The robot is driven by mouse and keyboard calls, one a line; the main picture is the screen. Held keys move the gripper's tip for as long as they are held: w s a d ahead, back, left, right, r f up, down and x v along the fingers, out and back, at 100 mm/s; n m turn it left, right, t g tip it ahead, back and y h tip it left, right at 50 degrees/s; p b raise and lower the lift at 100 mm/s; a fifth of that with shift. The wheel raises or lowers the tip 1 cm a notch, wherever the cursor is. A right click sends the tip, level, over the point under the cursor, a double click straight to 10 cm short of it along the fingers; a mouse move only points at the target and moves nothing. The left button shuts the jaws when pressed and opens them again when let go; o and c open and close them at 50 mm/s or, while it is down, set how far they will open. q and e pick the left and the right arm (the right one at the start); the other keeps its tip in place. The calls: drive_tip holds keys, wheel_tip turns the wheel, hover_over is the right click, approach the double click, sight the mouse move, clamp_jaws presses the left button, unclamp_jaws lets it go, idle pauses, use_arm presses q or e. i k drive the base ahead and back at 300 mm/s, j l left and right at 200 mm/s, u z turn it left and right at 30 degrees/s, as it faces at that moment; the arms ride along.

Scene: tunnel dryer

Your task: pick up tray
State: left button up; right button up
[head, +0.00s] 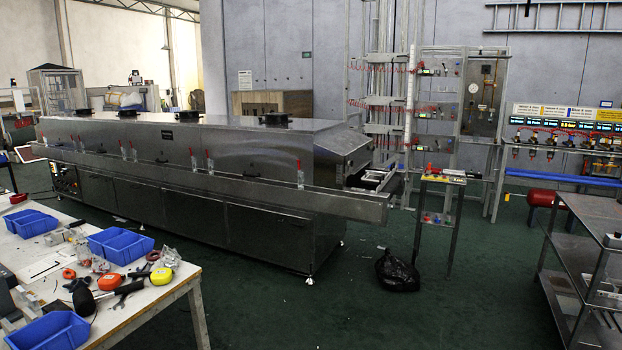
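Several blue open plastic trays lie on the white workbench at the left: one at the back (31,222), one in the middle (120,243) and one at the front (50,331), cut by the bottom edge. I cannot tell which tray the task means. A pale, flat item (374,180) shows at the open right end of the long metal tunnel dryer (200,165); it is too small to identify. Neither of my grippers is in view.
The workbench (165,298) also holds tape measures, dark tools and small parts. A black bag (397,271) lies on the green floor near a narrow stand (445,179). A metal shelf unit (598,208) stands at the right. The floor between bench and shelf unit is mostly clear.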

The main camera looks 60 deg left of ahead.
sight(371, 177)
drive_tip(key=u, duration=1.65)
drive_tip(key=i, duration=3.05)
drive_tip(key=j+u, duration=0.05)
drive_tip(key=j, duration=0.1)
